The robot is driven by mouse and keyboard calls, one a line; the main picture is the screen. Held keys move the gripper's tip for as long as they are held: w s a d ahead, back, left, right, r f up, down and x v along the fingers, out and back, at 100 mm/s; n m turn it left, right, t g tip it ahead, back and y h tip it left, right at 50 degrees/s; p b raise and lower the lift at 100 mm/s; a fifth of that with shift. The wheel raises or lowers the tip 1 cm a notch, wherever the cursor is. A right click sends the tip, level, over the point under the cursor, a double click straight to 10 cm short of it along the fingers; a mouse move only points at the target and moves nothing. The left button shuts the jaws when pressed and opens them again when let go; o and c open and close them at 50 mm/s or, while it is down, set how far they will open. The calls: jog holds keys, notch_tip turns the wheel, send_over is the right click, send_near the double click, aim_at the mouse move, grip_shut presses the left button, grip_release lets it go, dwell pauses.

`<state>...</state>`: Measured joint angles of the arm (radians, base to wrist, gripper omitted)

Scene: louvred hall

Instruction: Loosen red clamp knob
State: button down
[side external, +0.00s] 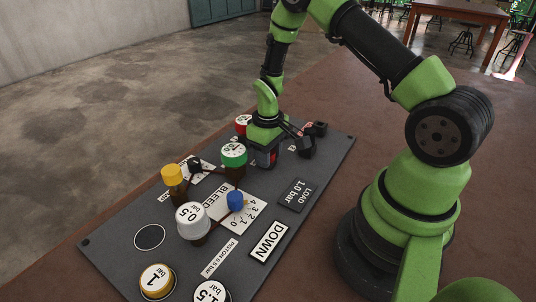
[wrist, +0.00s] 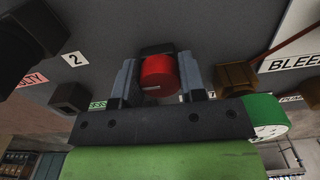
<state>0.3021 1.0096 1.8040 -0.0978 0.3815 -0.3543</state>
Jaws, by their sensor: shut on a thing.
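The red clamp knob (wrist: 158,73) is a short red cylinder with a small pale mark on its face, in the middle of the wrist view. My gripper (wrist: 158,80) has one grey finger on each side of it and is shut on it. In the side view my gripper (side external: 268,157) is low over the far part of the dark panel (side external: 130,232), and only a small patch of red shows between its fingers. The knob's mount is mostly hidden there.
A green-topped gauge (side external: 234,155) stands close beside my gripper, with a red-topped one (side external: 242,120) behind. Black blocks (side external: 307,147) lie to the right. A yellow knob (side external: 173,174), white gauge (side external: 192,217) and blue knob (side external: 235,199) stand nearer the camera.

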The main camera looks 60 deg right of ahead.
jog(key=c, duration=0.5)
grip_release()
jog(key=shift+r, duration=0.15)
jog(key=shift+r, duration=0.15)
